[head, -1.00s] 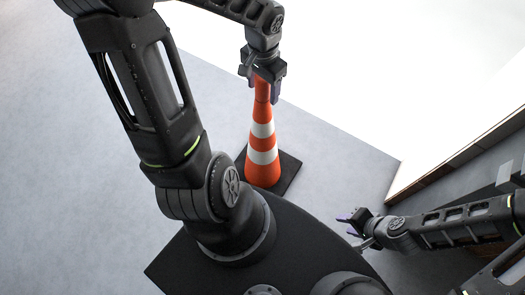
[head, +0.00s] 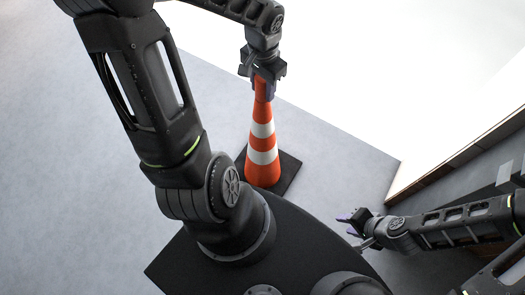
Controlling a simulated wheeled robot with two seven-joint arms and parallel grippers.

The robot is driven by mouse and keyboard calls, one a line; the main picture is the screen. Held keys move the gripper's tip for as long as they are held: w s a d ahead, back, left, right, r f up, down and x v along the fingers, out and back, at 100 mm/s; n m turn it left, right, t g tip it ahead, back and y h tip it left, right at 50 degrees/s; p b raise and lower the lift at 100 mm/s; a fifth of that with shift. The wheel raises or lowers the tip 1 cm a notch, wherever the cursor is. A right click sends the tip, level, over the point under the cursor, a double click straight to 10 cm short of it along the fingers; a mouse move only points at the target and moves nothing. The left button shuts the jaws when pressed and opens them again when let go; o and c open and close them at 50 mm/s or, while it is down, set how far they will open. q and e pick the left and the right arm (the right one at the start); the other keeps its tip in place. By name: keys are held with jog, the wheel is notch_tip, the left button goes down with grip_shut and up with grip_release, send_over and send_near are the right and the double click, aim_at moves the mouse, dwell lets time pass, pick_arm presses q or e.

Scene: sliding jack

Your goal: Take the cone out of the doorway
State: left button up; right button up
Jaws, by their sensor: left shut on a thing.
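The orange cone (head: 263,173) with two white bands stands upright on a dark square base (head: 289,166), just beyond my own dark base. My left gripper (head: 264,90) is over the cone's top and is shut on it. The very tip of the cone is hidden between the fingers. My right gripper (head: 355,222) is at the lower right, well apart from the cone. Its purple-tipped fingers are spread and hold nothing.
A bright white area (head: 400,70) lies behind the cone, with its edge running diagonally close by. A low wall with a brown edge (head: 450,160) stands at the right. The grey floor (head: 60,170) at the left is clear.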

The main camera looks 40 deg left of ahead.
pick_arm(q)
grip_shut()
jog(key=shift+w, duration=0.1)
jog(key=shift+r, duration=0.15)
notch_tip(320, 180, up, 10)
jog(key=shift+f+p, duration=0.1)
jog(key=shift+p, duration=0.85)
dwell(0.4)
